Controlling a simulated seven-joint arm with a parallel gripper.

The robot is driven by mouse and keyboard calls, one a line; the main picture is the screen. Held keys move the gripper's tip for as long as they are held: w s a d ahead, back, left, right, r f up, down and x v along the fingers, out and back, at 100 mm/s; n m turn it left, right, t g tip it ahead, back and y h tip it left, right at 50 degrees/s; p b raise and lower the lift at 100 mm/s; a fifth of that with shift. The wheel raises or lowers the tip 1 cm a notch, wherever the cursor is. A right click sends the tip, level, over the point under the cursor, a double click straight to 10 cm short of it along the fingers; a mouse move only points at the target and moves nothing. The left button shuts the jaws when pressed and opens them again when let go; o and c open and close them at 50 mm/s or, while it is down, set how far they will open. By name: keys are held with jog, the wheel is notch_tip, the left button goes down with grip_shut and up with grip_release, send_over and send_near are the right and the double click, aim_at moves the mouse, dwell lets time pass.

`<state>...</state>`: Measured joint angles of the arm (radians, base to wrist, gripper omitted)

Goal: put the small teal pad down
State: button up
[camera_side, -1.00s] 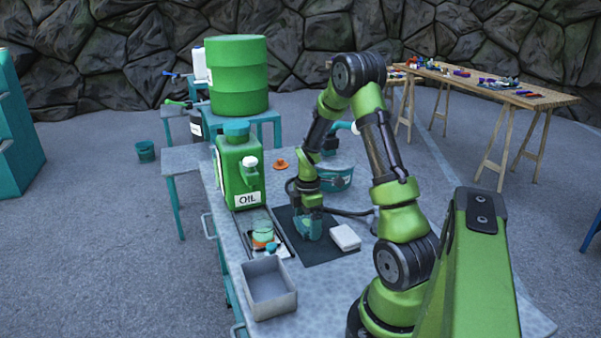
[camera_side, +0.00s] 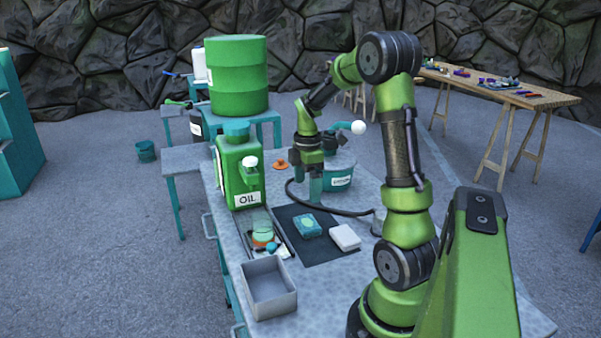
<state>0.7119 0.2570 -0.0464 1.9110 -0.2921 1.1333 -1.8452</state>
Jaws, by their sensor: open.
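The small teal pad (camera_side: 307,226) lies flat on the dark mat (camera_side: 324,250), left of a white block. It has a yellowish mark on its top. My gripper (camera_side: 316,196) is above and behind the pad, near the mat's back edge. It points down, is open and holds nothing. It is clear of the pad. The gap between its fingers is hard to make out at this size.
The white block (camera_side: 345,237) sits close to the pad on the mat. A grey bin (camera_side: 268,288) stands at the front, and a green oil can (camera_side: 239,175) stands to the left. A teal tub (camera_side: 342,177) and a dark cable (camera_side: 345,211) are near my gripper.

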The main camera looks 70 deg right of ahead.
jog(key=w+a+r+m+t, duration=0.1)
jog(key=a+r+m+t, duration=0.2)
jog(key=a, duration=0.5)
jog(key=w+a+r+m, duration=0.1)
jog(key=a+r+m, duration=0.1)
jog(key=a+r, duration=0.4)
jog(key=s+a+r+m+t+y, duration=0.1)
jog(key=s+a+m+t, duration=0.1)
jog(key=a, duration=0.5)
jog(key=s+a+r+m+t+y, duration=0.1)
jog(key=s+a+m, duration=0.3)
jog(key=a, duration=0.4)
jog(key=shift+r+m+t, duration=0.3)
jog(key=shift+m+t, duration=0.3)
jog(key=shift+m, duration=0.3)
